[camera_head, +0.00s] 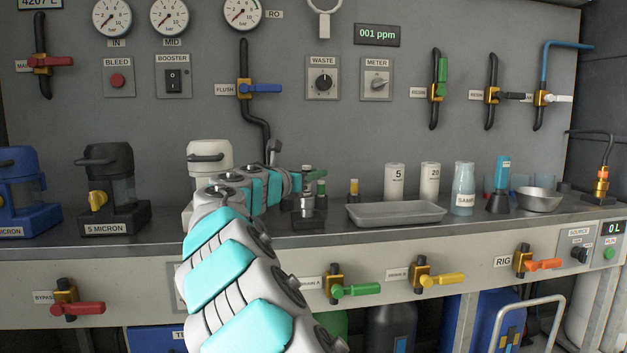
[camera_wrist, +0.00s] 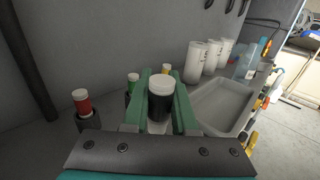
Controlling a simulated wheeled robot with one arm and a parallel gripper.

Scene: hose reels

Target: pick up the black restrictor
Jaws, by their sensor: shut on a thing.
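In the head view my gripper (camera_head: 309,184) is above the bench, left of the tray. Its grip there is too small to make out clearly. Whether the restrictor's lower end is clear of its holder is hidden.
Right of my gripper are a grey tray (camera_head: 396,222), white cups (camera_head: 394,181) and a metal bowl (camera_head: 539,202). The panel wall rises behind.

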